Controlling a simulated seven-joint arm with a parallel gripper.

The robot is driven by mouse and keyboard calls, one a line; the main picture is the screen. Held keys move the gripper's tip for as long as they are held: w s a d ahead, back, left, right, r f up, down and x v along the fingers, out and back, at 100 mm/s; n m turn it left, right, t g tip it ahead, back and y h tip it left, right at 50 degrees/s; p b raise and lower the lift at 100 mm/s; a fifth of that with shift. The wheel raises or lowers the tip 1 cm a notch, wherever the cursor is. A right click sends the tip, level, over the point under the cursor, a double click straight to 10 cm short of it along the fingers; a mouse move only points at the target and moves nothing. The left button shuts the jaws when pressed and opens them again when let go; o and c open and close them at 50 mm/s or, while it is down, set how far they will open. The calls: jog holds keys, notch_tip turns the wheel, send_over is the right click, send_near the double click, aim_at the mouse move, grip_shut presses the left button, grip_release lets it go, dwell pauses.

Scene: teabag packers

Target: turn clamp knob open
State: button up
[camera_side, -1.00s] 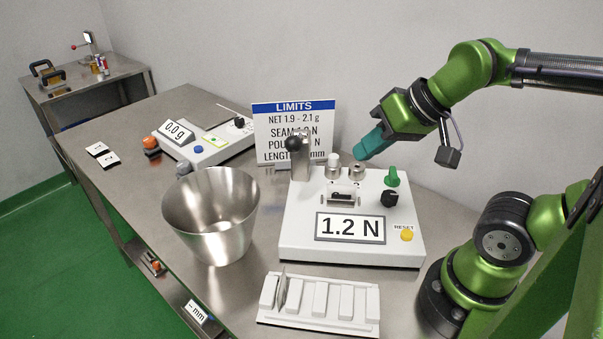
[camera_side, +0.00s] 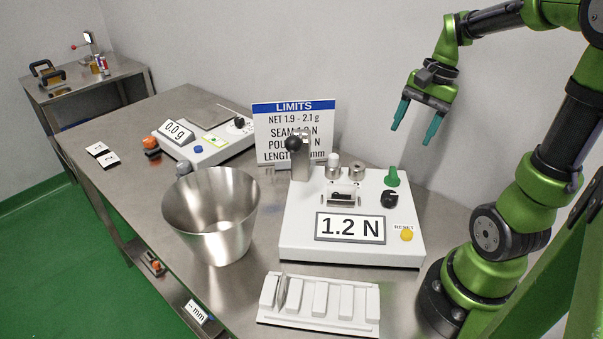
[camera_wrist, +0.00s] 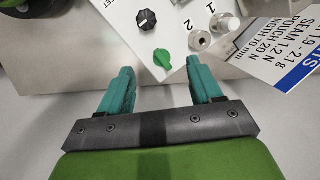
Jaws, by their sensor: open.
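The tester (camera_side: 300,240) is a white box with a "1.2 N" display. On its right side are a green knob (camera_side: 391,177) and, just in front of it, a black knob (camera_side: 389,199). The frames do not show which is the clamp knob. Two metal cylinders stand at its back, the left one (camera_side: 333,168) with a white top, the right one (camera_side: 357,170) bare. My gripper (camera_side: 411,137) is open and empty, above and behind the tester's right side, fingers down. In the wrist view the green knob (camera_wrist: 163,59) shows just beyond and between the fingertips, with the black knob (camera_wrist: 146,20) further off.
A black-balled lever (camera_side: 295,144) stands at the tester's back left, before a limits sign (camera_side: 293,106). A yellow reset button (camera_side: 406,235) is at its front right. A steel bucket (camera_side: 185,225) stands left, and a white rack (camera_side: 350,327) in front. The wall is close behind.

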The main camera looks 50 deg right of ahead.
jog(key=s+d+m+y, duration=0.1)
jog(key=d+m, duration=0.1)
jog(key=m+g+y, duration=0.1)
jog(key=m, duration=0.1)
send_near(391, 194)
jog(key=x, duration=0.8)
jog(key=shift+a+f, duration=0.15)
jog(key=shift+f, duration=0.2)
jog(key=c, duration=1)
jog(key=shift+c, duration=0.2)
